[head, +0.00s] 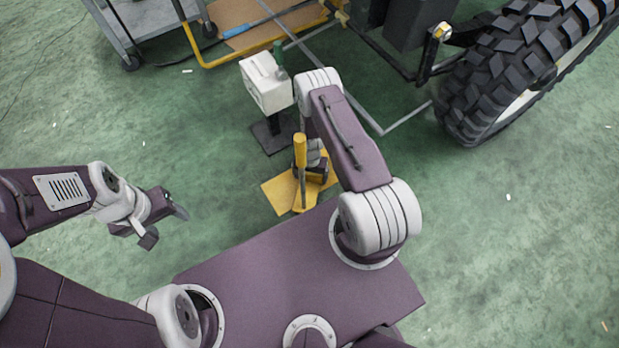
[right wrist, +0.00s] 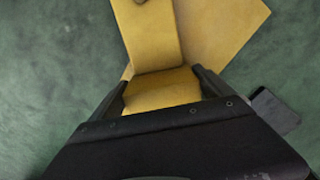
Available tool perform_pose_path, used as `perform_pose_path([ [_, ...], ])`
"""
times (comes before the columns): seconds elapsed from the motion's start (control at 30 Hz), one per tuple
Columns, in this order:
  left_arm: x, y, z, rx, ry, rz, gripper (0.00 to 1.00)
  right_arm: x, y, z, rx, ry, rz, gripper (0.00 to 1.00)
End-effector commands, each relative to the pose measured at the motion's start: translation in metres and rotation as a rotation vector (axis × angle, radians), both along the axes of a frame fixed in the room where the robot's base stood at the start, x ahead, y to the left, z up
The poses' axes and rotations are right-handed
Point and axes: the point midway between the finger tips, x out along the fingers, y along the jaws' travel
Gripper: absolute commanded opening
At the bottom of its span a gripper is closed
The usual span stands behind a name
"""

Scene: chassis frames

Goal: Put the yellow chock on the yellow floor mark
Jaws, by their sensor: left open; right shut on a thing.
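The yellow chock (head: 300,150) has a tall upright part in the head view and shows between my right gripper's fingers in the right wrist view (right wrist: 150,40). My right gripper (head: 318,168) is shut on it, with one finger on each side (right wrist: 163,88). The yellow floor mark (head: 273,192) lies under and around the chock and shows at its right in the right wrist view (right wrist: 225,28). The chock overlaps the mark; I cannot tell whether it touches the floor. My left gripper (head: 165,222) is open and empty, left of the mark.
A white box (head: 266,83) on a dark stand is just behind the mark. A large black tyre (head: 500,75) is at the right. A grey cart (head: 140,25) and yellow frame (head: 205,55) are at the back left. Green floor is free at the right.

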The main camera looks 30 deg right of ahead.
Motion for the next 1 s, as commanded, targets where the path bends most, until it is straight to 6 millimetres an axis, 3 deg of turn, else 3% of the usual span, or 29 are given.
perform_pose_path([
  [0.03,0.0,0.0,-0.007,0.0,0.0,0.0,0.6,0.001,0.0,-0.007,-0.001,-0.002,0.0,0.18],
  [0.37,0.0,0.0,-0.006,0.0,-0.001,0.0,0.6,0.001,0.0,-0.007,-0.001,-0.002,-0.001,0.18],
  [0.4,0.0,0.0,-0.005,0.0,-0.001,0.0,0.6,0.0,0.0,-0.006,0.0,-0.001,-0.001,0.99],
  [0.63,0.0,0.0,-0.004,0.0,-0.001,0.0,0.6,0.0,0.0,-0.005,0.0,-0.001,-0.001,1.0],
  [0.73,0.0,0.0,0.004,0.0,-0.001,0.0,0.6,0.001,0.0,0.005,-0.001,-0.002,-0.001,1.0],
  [1.0,0.0,0.0,0.051,0.0,-0.001,0.0,0.6,0.001,0.0,0.077,-0.001,-0.002,-0.001,1.0],
])
